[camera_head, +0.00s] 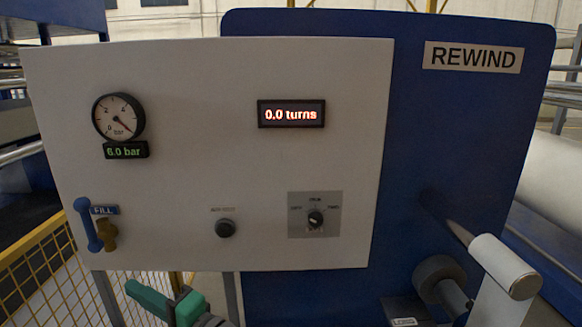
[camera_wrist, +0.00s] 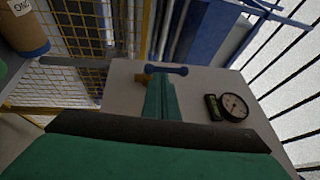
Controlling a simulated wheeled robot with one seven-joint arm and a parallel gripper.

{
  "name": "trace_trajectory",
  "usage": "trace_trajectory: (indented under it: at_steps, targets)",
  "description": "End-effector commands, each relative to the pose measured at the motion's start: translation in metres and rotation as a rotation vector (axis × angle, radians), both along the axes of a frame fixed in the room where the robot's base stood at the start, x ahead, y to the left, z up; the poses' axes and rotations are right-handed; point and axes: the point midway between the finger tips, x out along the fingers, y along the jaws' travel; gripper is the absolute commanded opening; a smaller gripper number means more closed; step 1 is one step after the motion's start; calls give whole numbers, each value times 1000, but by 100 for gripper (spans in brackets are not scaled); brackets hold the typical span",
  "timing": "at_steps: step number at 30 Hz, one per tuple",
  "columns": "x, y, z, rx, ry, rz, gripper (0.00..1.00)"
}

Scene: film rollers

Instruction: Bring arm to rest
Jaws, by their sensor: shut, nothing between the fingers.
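My gripper (camera_head: 138,291) shows green at the bottom left of the head view, below the white control panel (camera_head: 210,180). Its green fingers are together and empty; they also show in the wrist view (camera_wrist: 162,98), pointing towards the panel. A blue lever (camera_head: 87,225) on a brass valve (camera_head: 106,235) labelled FILL sits above and left of the gripper in the head view. In the wrist view the blue lever (camera_wrist: 167,70) shows just beyond the fingertips. Contact there cannot be judged from that view, but the head view shows them apart.
A gauge (camera_head: 118,117) with a 6.0 bar display, a 0.0 turns display (camera_head: 291,114), a button (camera_head: 225,228) and a selector knob (camera_head: 315,218) are on the panel. The blue REWIND plate (camera_head: 460,130), a white roll (camera_head: 503,266) and yellow mesh fencing (camera_head: 45,270) flank it.

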Motion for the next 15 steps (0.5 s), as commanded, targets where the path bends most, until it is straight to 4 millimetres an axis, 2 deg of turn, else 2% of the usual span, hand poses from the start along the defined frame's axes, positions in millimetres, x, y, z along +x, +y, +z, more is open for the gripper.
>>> trace_trajectory:
  at_steps: [1, 8, 15]
  targets:
    - [3, -4, -16, 2, 7, -34, 0]
    - [13, -40, -91, -22, -14, -260, 0]
    - [2, -89, -171, -128, -49, -497, 0]
